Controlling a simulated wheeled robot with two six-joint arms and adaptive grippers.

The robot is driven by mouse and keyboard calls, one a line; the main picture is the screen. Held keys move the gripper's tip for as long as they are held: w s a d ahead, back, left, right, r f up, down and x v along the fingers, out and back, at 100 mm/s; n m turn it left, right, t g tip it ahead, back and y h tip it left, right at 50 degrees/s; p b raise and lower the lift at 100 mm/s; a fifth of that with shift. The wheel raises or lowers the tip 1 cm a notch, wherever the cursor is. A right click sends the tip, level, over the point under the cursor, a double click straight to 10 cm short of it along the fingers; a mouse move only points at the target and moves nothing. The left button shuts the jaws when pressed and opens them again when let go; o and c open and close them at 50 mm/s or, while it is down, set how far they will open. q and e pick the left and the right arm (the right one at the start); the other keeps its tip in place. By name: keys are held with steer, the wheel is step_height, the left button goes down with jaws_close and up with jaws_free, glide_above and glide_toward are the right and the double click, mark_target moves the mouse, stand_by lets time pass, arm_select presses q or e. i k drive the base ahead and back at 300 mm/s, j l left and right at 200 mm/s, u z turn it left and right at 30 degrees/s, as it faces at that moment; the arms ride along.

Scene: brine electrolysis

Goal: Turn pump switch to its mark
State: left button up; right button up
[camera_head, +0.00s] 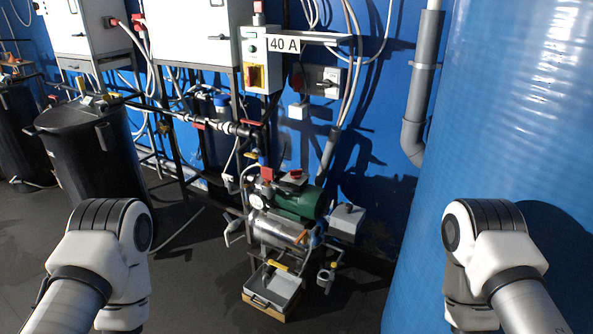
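I cannot tell for sure which of these is the pump switch, and no mark or handle angle can be read at this size. Only links of my two arms show, at lower left and lower right; neither gripper is in view.
A large blue tank (510,150) fills the right side. A black barrel (88,150) stands at left beside pipework with red valve handles. A grey tray (273,288) sits in front of the pump. Grey pipe (423,85) runs down the wall. Dark floor is open at front left.

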mark_target(295, 173)
steer(key=i+j+z, duration=0.3)
steer(key=i+j, duration=0.2)
steer(key=j, duration=0.2)
steer(key=i+j+z, duration=0.2)
steer(key=j, duration=0.2)
steer(key=i, duration=0.05)
